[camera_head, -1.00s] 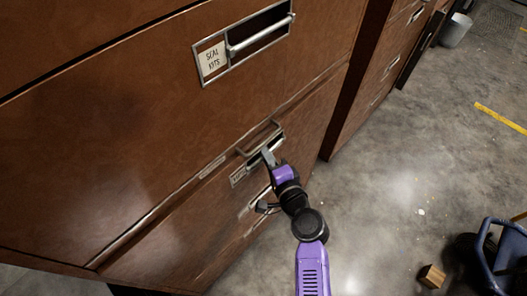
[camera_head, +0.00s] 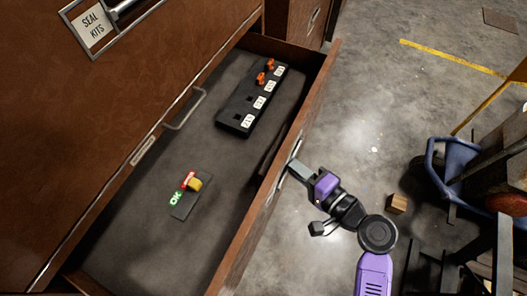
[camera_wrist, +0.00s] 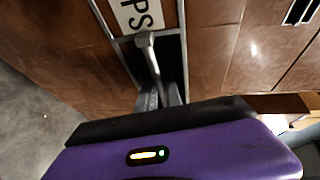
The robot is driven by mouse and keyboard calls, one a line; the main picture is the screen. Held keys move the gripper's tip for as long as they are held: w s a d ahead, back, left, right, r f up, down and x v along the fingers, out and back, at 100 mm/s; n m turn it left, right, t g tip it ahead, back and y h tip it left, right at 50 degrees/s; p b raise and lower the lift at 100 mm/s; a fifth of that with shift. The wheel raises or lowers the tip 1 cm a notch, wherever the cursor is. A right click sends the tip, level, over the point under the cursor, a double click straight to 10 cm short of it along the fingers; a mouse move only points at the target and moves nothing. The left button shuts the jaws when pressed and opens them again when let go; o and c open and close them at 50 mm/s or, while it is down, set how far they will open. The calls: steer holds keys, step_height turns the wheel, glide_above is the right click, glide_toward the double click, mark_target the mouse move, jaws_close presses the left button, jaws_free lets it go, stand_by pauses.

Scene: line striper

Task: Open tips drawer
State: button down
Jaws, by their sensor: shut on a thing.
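The tips drawer (camera_head: 262,222) is pulled out of the brown cabinet, and its inside shows from above. My gripper (camera_head: 294,168) is at the outer face of the drawer front, shut on the drawer's handle. In the wrist view the metal handle (camera_wrist: 149,62) runs down to my fingers (camera_wrist: 160,100). A label (camera_wrist: 140,14) above it shows the letters "PS"; the rest is cut off. Inside the drawer lie a black rack (camera_head: 253,100) with white numbered labels and orange pieces, and a small dark block (camera_head: 184,204) with green, red and yellow parts.
The closed "SEAL KITS" drawer (camera_head: 92,26) is above. A small wooden block (camera_head: 397,203) lies on the concrete floor right of my arm. A blue-framed cart (camera_head: 455,165) stands at the right. The floor beyond the drawer (camera_head: 375,110) is mostly clear.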

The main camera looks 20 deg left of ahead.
steer(key=d, duration=0.7)
steer(key=shift+s+d+b, duration=0.2)
steer(key=shift+s+b, duration=0.1)
steer(key=c, duration=1.8)
jaws_free()
steer(key=shift+b+v, duration=0.55)
steer(key=shift+v, duration=3.35)
